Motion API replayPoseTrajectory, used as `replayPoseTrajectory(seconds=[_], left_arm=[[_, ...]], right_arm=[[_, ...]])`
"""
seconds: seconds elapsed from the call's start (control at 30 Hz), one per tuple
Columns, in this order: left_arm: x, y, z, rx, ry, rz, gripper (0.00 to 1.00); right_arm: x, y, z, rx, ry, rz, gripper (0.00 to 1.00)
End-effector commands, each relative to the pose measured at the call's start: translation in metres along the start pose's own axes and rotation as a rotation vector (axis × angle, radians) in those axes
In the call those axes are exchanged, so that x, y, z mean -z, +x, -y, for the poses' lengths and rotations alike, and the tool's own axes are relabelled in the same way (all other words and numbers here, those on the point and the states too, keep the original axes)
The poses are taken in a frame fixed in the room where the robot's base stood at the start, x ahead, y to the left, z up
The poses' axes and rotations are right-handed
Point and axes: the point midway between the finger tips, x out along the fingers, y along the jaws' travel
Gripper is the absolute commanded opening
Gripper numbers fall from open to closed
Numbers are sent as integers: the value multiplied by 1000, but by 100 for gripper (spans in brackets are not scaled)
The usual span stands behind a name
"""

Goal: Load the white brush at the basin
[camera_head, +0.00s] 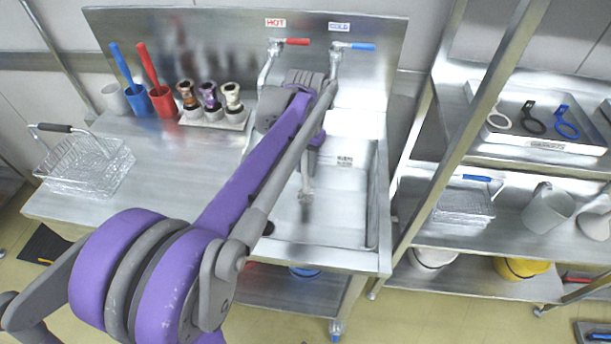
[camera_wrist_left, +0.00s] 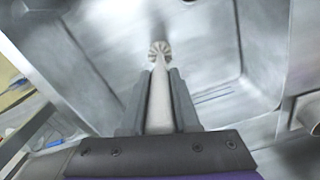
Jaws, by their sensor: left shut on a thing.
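My left gripper (camera_head: 308,172) is over the basin (camera_head: 345,228), with its arm reaching in from the lower left. In the left wrist view my left gripper (camera_wrist_left: 161,78) is shut on the white brush (camera_wrist_left: 160,95), whose pale handle lies between the fingers. Its ribbed round head (camera_wrist_left: 160,48) points away from the gripper, toward the metal basin. In the head view the white brush (camera_head: 306,198) shows small and hangs downward inside the basin area. I cannot tell whether it touches the basin floor. My right gripper is not in view.
A red-handled hot tap (camera_head: 296,41) and a blue-handled cold tap (camera_head: 362,47) are behind the basin. A wire basket (camera_head: 88,165) sits left. A shelf rack (camera_head: 500,225) stands right.

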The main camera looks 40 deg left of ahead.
Motion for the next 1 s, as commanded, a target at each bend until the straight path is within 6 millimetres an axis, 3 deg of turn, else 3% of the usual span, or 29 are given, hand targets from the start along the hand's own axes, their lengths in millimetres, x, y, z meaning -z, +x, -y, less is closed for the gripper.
replayPoseTrajectory(seconds=[1.0], left_arm=[[1,-76,0,0,0,-1,0]], right_arm=[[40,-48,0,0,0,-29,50]])
